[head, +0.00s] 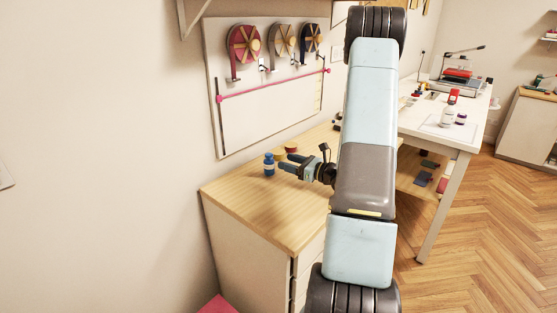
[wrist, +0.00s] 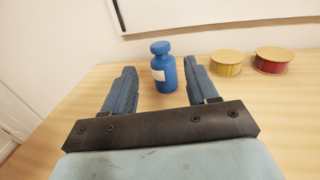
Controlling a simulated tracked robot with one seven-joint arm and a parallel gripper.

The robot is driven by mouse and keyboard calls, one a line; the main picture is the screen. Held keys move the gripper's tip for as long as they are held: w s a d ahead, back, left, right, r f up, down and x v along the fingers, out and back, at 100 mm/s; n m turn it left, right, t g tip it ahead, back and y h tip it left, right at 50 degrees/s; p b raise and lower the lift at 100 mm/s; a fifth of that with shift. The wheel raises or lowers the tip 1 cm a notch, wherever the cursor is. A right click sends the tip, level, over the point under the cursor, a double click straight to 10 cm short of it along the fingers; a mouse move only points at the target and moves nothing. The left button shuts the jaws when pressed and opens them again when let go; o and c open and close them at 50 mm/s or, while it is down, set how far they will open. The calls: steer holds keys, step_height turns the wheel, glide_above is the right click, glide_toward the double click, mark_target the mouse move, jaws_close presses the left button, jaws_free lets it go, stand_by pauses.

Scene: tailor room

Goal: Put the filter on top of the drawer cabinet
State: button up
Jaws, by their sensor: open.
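A blue bottle-shaped thing (head: 269,165) with a round cap stands upright on the wooden top of the drawer cabinet (head: 240,204). It may be the filter; I see nothing else that is clearly one. In the wrist view the blue bottle (wrist: 164,75) shows a white label and appears between the two fingers. My gripper (head: 284,163) is open and empty, low over the cabinet top. In the head view its fingertips point at the bottle from the right, with the bottle at or just beyond them. Contact cannot be told.
A yellow spool (wrist: 226,63) and a red spool (wrist: 272,60) stand right of the bottle. A wall board (head: 270,85) with tape reels rises behind the cabinet. A worktable (head: 470,135) with a white bottle (head: 449,115) stands at right. The cabinet's front left top is clear.

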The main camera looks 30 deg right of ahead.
steer(key=v, duration=0.2)
steer(key=shift+s+d, duration=0.25)
steer(key=shift+s, duration=0.1)
steer(key=shift+s+r, duration=0.15)
steer(key=s+a+r+n+g+y, duration=0.1)
steer(key=s+a+r+n+g, duration=0.35)
steer(key=a, duration=0.25)
steer(key=s+a+r+n+g, duration=0.3)
steer(key=a+r+n+g, duration=0.1)
steer(key=a+n, duration=0.25)
steer(key=s+a+r+n+g+y, duration=0.1)
steer(key=s+a+r+n+g, duration=0.3)
steer(key=a, duration=0.4)
steer(key=s+r+n+t+h, duration=0.2)
steer(key=s+r+n+h, duration=0.9)
steer(key=s+n, duration=0.3)
steer(key=shift+s+n+t, duration=0.3)
steer(key=shift+s+t, duration=0.05)
steer(key=shift+s, duration=0.5)
steer(key=shift+d, duration=0.15)
steer(key=shift+c, duration=0.2)
